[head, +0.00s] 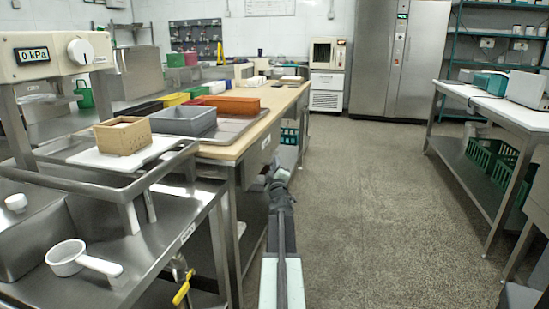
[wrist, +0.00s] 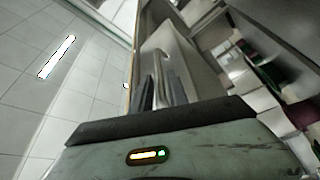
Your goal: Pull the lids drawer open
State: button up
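The grey metal drawer front (head: 262,152) is set under the wooden worktop of the long bench in the head view. It looks shut, flush with the bench side; I cannot read a label on it. The wrist view shows a grey drawer front (wrist: 188,62) with a pale bar handle (wrist: 159,72). My gripper (wrist: 162,88) points at this front, its dark fingers apart on either side of the handle's line. I cannot tell whether they touch the handle. In the head view my gripper (head: 279,176) is small and dark beside the bench.
The wooden worktop (head: 262,92) carries a grey tray (head: 183,121) and a red-orange box (head: 228,106). Open speckled floor (head: 370,190) lies to the right. A white-topped table (head: 510,110) stands at the far right. A steel sink bench (head: 150,255) is near left.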

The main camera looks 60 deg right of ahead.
jog(key=x, duration=0.4)
jog(key=shift+w+d+r+p, duration=0.1)
jog(key=shift+w+d+p, duration=0.1)
jog(key=shift+d+p, duration=0.15)
grip_shut()
jog(key=shift+a, duration=0.1)
dwell(0.8)
